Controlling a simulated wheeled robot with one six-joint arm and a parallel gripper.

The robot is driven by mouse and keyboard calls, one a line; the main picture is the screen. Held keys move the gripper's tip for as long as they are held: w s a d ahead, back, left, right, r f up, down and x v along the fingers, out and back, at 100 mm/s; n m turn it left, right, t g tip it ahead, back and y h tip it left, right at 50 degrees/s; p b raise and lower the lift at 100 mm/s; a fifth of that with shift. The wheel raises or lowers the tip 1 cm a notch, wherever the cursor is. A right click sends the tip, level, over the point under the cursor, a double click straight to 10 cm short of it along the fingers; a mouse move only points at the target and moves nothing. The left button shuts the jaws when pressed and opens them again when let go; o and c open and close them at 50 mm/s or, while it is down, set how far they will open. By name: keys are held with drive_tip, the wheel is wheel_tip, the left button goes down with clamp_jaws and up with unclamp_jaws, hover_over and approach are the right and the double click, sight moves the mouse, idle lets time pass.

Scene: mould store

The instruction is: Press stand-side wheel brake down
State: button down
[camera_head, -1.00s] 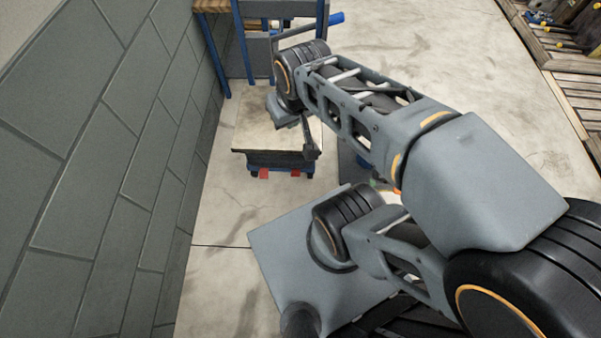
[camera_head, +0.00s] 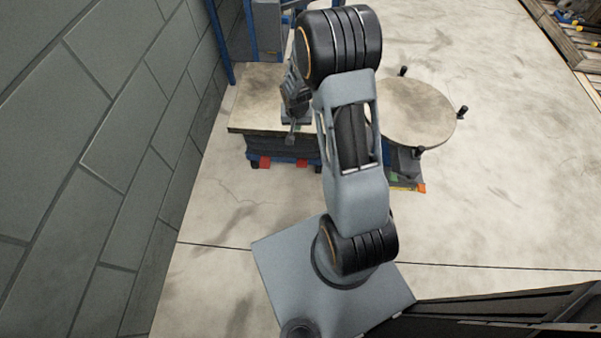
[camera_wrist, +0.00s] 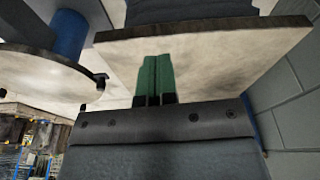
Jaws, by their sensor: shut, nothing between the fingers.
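Two red wheel-brake pedals show at the near foot of the blue cart, a left one (camera_head: 265,162) and a right one (camera_head: 302,163). The right pedal is the one nearer the round-topped stand (camera_head: 425,105). The cart has a pale flat top (camera_head: 252,98), which also shows in the wrist view (camera_wrist: 215,60). My gripper, with green fingers (camera_wrist: 153,60), is shut and empty. In the head view it is over the right part of the cart top, partly hidden by my arm. Neither pedal shows in the wrist view, and I cannot tell their tilt.
A grey block wall (camera_head: 110,130) runs along the left, close to the cart. The round stand top has black knobs and also shows in the wrist view (camera_wrist: 40,70). Pallets (camera_head: 570,45) lie at the far right. The floor (camera_head: 225,205) in front of the cart is clear.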

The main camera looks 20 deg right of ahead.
drive_tip(key=m+b, duration=0.1)
drive_tip(key=b, duration=0.2)
hover_over(300, 166)
drive_tip(key=s+a, duration=0.1)
drive_tip(key=s, duration=0.2)
wheel_tip(300, 166, down, 13)
drive_tip(key=shift+a+r, duration=0.15)
drive_tip(key=shift+r, duration=0.05)
drive_tip(key=w+f+b, duration=0.1)
drive_tip(key=f+b, duration=0.1)
drive_tip(key=f, duration=0.4)
drive_tip(key=w+d+f+b, duration=0.1)
drive_tip(key=f+b, duration=0.1)
drive_tip(key=f, duration=0.5)
drive_tip(key=w+f+b, duration=0.1)
drive_tip(key=f+b, duration=0.1)
drive_tip(key=f, duration=0.4)
drive_tip(key=shift+d+f+b, duration=0.35)
drive_tip(key=shift+b, duration=0.05)
drive_tip(key=shift+s+a+f+b, duration=0.25)
drive_tip(key=shift+f+b, duration=0.25)
drive_tip(key=shift+b, duration=0.25)
drive_tip(key=f+b, duration=0.2)
drive_tip(key=s+f+b, duration=0.1)
drive_tip(key=b, duration=0.2)
drive_tip(key=shift+a+f, duration=0.2)
drive_tip(key=shift+f, duration=0.15)
drive_tip(key=shift+s, duration=0.1)
